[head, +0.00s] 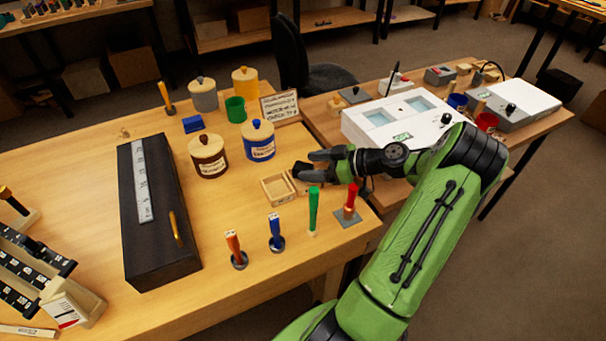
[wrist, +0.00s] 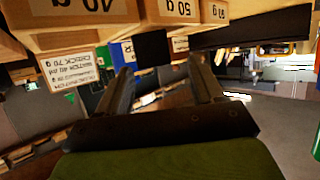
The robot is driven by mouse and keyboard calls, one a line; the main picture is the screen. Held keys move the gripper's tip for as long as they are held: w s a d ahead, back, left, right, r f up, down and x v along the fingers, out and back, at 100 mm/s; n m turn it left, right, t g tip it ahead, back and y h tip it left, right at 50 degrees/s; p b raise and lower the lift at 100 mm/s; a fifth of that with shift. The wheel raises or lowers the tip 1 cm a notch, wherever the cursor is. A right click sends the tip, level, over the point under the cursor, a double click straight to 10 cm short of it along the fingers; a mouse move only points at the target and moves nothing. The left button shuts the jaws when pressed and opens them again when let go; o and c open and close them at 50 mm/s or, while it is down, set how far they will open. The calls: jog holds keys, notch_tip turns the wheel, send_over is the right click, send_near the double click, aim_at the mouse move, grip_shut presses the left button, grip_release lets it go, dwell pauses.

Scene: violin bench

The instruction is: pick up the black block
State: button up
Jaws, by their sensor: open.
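A small black block (head: 303,171) sits on the wooden bench beside the small open wooden box, just off my fingertips in the head view. A dark block-like shape (wrist: 152,51) also shows in the wrist view, between and beyond my fingertips; I take it as the same block. My gripper (head: 319,166) is low over the right part of the bench, its fingers pointing left toward the block. In the wrist view my gripper (wrist: 159,67) has its two fingers apart with a gap between them. I cannot tell whether a finger touches the block.
The open wooden box (head: 278,190) is just left of my gripper. Brown (head: 209,157) and blue (head: 258,140) lidded jars stand behind it. Green (head: 313,210) and red (head: 350,202) upright tools stand in front. A long black slab (head: 155,255) lies at left.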

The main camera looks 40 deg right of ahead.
aim_at(303, 166)
jog(key=x, duration=0.2)
jog(key=b+x, duration=0.1)
jog(key=x, duration=0.2)
jog(key=shift+w+d+f, duration=0.1)
jog(key=shift+w+f, duration=0.2)
jog(key=shift+w, duration=0.1)
jog(key=shift+s+r, duration=0.1)
jog(key=shift+c, duration=0.3)
jog(key=c, duration=1.1)
notch_tip(303, 166, up, 18)
jog(key=p, duration=0.5)
